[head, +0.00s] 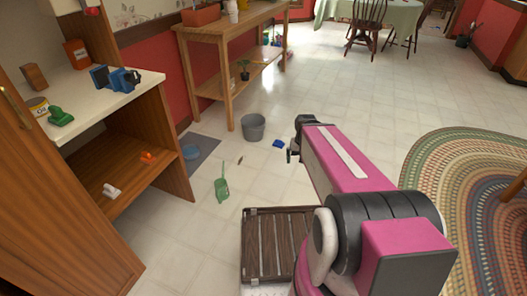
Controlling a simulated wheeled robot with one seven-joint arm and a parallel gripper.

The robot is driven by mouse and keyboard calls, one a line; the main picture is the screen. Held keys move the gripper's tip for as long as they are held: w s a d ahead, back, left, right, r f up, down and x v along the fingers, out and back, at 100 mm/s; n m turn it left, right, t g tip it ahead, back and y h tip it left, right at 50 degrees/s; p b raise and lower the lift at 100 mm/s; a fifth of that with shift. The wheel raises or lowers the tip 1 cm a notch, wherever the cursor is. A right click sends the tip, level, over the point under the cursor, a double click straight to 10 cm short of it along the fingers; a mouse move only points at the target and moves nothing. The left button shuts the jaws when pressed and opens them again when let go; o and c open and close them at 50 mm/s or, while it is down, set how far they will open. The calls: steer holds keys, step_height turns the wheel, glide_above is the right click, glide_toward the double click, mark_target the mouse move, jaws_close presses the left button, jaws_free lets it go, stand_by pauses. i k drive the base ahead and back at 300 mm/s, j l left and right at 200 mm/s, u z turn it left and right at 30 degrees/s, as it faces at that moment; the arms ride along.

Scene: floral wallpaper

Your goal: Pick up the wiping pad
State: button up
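I cannot tell for sure which thing is the wiping pad. A small flat blue object (278,143) lies on the tiled floor just right of the grey bucket and could be it. My gripper (291,154) is at the far end of my pink and black arm. In the picture it is just right of and below the blue object, apparently above the floor. Its fingers are small and dark, seen from behind, and whether they are open is unclear. I see nothing held in it.
A grey bucket (253,127), a green dustpan (221,185) and a dark slatted crate (279,246) are on the floor. A wooden table (228,32) stands behind, a counter (88,95) at left. A braided rug (470,185) lies at right. Floor tiles beyond my gripper are clear.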

mark_target(278, 144)
steer(key=i+l, duration=0.25)
steer(key=i+l+u, duration=0.15)
steer(key=i+l, duration=0.15)
steer(key=l, duration=0.15)
steer(key=i+l, duration=0.2)
steer(key=l, duration=0.15)
steer(key=i+l+u, duration=0.15)
steer(key=l, duration=0.25)
steer(key=i+l, duration=0.35)
steer(key=i+l+u, duration=0.1)
steer(key=l, duration=0.35)
steer(key=i, duration=0.1)
